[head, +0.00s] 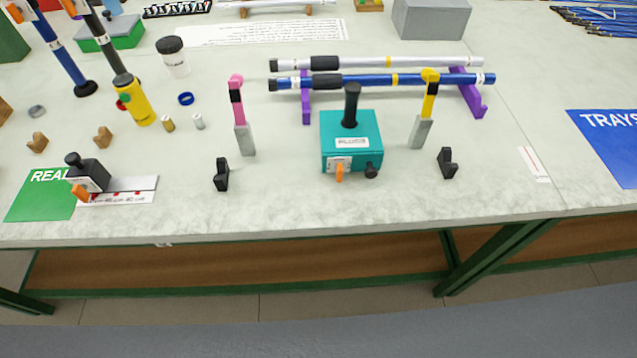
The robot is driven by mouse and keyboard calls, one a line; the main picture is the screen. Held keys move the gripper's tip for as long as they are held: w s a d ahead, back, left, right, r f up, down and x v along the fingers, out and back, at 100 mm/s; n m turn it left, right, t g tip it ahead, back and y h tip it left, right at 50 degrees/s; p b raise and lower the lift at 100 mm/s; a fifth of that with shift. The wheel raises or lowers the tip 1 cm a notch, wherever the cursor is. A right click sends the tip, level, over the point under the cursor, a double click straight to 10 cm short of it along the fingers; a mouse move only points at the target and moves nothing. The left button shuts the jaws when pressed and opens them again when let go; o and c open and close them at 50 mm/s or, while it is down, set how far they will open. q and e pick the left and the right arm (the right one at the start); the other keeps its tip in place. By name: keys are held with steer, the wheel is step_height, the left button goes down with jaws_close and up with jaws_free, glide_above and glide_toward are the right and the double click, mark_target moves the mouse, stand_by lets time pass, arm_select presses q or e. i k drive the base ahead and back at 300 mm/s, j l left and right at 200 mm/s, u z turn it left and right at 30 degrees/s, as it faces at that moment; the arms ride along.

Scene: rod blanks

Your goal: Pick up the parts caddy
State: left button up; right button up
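Nothing in the head view is plainly marked as the parts caddy. A teal box (366,131) with an upright black handle (351,104), a white label, an orange lever and a black knob stands near the front middle of the table. A black rack with small white items (178,8) is at the back left, cut by the top edge. A green box (111,34) with a grey top stands left of it. I cannot tell which of these is the caddy. Neither of my grippers is in view.
Pink (237,90) and yellow (430,85) upright tools flank the teal box. Blue (390,81) and silver (440,62) rods lie on purple stands (470,96) behind it. Black brackets (221,175) are in front. A green mat (38,203) is front left, a blue "TRAYS" mat (605,145) right.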

mark_target(350, 129)
steer(key=k+j, duration=0.25)
steer(key=k, duration=0.25)
steer(key=k+j, duration=0.3)
steer(key=k, duration=0.15)
